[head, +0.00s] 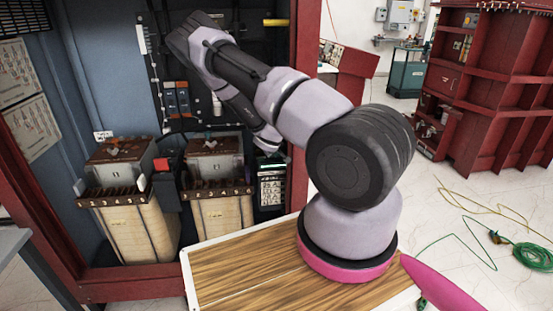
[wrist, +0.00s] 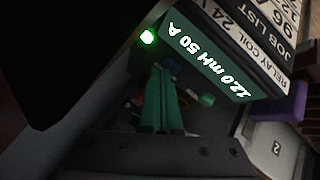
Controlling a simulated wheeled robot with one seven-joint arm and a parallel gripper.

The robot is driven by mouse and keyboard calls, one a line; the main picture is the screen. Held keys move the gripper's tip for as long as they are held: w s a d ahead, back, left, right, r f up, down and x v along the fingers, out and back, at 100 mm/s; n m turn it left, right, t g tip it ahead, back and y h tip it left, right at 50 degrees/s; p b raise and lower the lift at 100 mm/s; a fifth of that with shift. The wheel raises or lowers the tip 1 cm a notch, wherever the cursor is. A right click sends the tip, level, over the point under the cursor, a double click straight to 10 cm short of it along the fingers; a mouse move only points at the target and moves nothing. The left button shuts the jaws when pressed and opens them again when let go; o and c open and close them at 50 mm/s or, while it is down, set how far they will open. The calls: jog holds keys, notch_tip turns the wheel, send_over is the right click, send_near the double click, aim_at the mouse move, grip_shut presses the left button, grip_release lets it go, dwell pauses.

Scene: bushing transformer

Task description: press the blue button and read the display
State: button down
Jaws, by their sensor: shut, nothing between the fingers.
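White labels (wrist: 270,28) reading "RELAY COIL 24" and "JOB LIST" adjoin the display. Two numbered transformer blocks, one left (head: 130,220) and one nearer (head: 222,215), stand beside the unit. The red cabinet frame (head: 301,90) rises close to my arm.

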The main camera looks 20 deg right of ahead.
dwell(0.3)
jog(key=shift+r, duration=0.85)
jog(key=shift+r, duration=2.55)
